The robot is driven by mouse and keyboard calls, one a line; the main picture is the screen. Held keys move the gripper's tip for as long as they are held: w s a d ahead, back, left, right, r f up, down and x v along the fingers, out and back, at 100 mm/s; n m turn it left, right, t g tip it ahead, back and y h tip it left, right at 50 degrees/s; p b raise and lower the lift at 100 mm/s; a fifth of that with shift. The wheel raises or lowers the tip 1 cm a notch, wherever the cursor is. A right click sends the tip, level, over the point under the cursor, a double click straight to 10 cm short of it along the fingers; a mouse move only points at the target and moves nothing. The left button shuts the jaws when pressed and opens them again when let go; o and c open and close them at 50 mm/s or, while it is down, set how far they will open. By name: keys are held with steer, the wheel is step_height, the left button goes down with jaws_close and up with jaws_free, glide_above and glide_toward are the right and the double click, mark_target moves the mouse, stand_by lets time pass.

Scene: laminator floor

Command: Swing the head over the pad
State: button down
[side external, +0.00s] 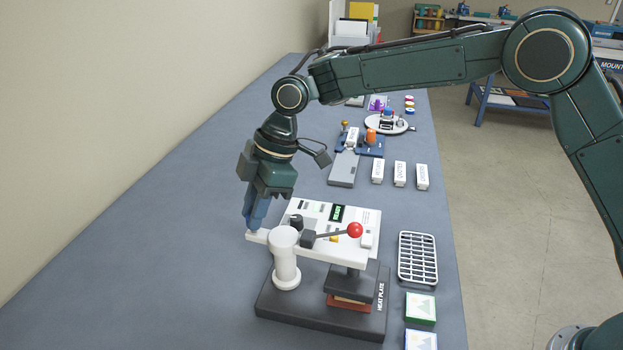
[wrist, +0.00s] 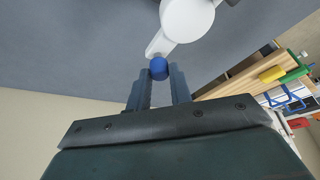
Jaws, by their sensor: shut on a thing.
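The press stands on the bench, with a dark base (side external: 276,304) marked HEAT PLATE. Its white head (side external: 313,212) carries a small green display, a black knob and a red-ball lever (side external: 355,230). A dark block (side external: 350,285) hangs under the head, above a reddish-brown pad (side external: 347,304); I cannot tell whether they touch. A white post (side external: 286,268) carries the head, and a short white arm sticks out on the left. My gripper (side external: 253,226) is shut on the blue knob (wrist: 159,68) at that arm's end. The fingers hide the knob in the side view.
A white slotted rack (side external: 418,259) and a green-edged picture card (side external: 421,308) lie right of the press. Several white labelled blocks (side external: 400,174) and a blue fixture (side external: 372,146) with an orange part stand behind. The bench (side external: 170,230) to the left is clear.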

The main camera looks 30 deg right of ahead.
steer(key=shift+s+a+n, duration=0.1)
steer(key=shift+a+n, duration=0.05)
steer(key=shift+n, duration=0.35)
steer(key=c, duration=1.3)
jaws_free()
steer(key=shift+o, duration=0.2)
steer(key=shift+r, duration=0.1)
steer(key=v, duration=1.3)
steer(key=shift+w+r, duration=0.2)
steer(key=shift+r, duration=0.05)
steer(key=shift+r, duration=0.15)
